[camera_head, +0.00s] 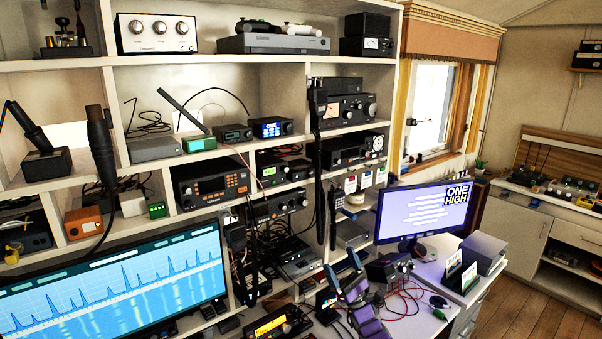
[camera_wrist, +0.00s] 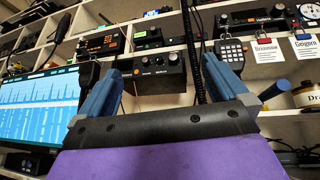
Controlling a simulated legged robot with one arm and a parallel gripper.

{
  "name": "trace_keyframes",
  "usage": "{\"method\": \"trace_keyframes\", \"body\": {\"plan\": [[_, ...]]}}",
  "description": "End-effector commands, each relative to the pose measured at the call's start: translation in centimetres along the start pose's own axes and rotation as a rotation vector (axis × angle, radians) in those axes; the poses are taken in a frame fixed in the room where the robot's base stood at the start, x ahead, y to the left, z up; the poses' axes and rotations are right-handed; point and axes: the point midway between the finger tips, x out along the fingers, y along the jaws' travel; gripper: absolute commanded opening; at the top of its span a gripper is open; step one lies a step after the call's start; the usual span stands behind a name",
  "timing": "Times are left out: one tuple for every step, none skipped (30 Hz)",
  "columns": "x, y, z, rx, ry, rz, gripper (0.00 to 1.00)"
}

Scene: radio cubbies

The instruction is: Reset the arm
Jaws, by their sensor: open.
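My gripper (camera_head: 342,268) shows low in the middle of the head view, with a purple body and two blue fingers. It is in front of the cubby shelves, above the desk. In the wrist view my gripper (camera_wrist: 160,66) has its two blue fingers spread wide apart. Nothing is held between them. Behind the gap a black radio with knobs (camera_wrist: 155,75) sits in a cubby; I cannot tell how far away it is.
White cubby shelves (camera_head: 240,60) full of radios fill the left and middle. A wide spectrum screen (camera_head: 110,285) stands at left, a monitor (camera_head: 420,212) at right. Red and black cables (camera_head: 405,300) lie on the desk beside my gripper. Wooden floor (camera_head: 525,315) shows at lower right.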

Motion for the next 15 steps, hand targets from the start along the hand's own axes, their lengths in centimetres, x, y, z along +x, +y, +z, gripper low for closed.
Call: {"method": "trace_keyframes", "body": {"plan": [[1.1,0.5,-0.1,0.004,0.015,0.023,1.0],[1.7,0.8,-0.2,0.007,0.025,0.039,1.0],[2.5,1.3,-0.3,0.01,0.041,0.06,1.0],[3.1,1.8,-0.5,0.014,0.055,0.077,1.0],[3.8,2.3,-0.6,0.018,0.072,0.097,1.0],[4.8,3.0,-0.8,0.024,0.095,0.125,1.0],[5.5,3.6,-0.9,0.028,0.115,0.148,1.0],[6.2,4.3,-1.1,0.032,0.136,0.173,1.0],[7.3,5.3,-1.2,0.035,0.163,0.21,1.0],[8.1,6.1,-1.2,0.037,0.182,0.239,1.0],[8.7,6.9,-1.2,0.041,0.204,0.266,1.0],[9.5,8.0,-1.2,0.045,0.232,0.304,1.0],[10.2,8.9,-1.2,0.046,0.252,0.333,1.0],[10.6,9.7,-1.2,0.048,0.272,0.361,1.0],[11.3,10.8,-1.1,0.049,0.3,0.399,1.0]]}}
